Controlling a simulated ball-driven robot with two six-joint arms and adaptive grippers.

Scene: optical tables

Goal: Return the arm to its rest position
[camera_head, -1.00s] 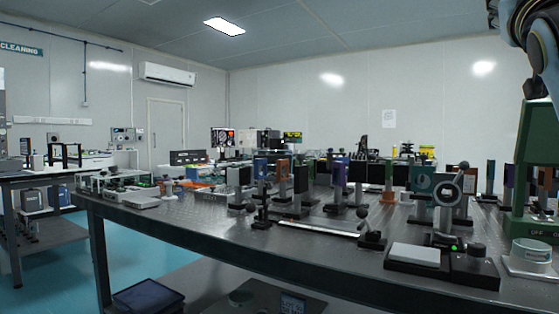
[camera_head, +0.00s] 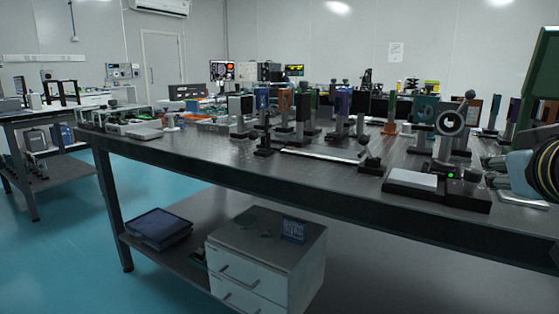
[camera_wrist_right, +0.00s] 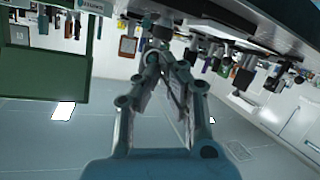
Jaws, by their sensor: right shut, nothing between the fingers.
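My right arm shows at the right edge of the head view, with its gripper (camera_head: 493,163) partly in frame beside the front right corner of the long optical table (camera_head: 225,166). In the right wrist view, the right gripper's fingers (camera_wrist_right: 160,45) come together and hold nothing. That view is upside down, with the table along the top. The fingers look clear of the table items, but the exact gap is hard to tell. My left gripper is in neither view.
Several mounted optics stand on the table. A green frame (camera_head: 541,75) rises at right. A drawer cabinet (camera_head: 265,262) stands below. Blue floor at left is open.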

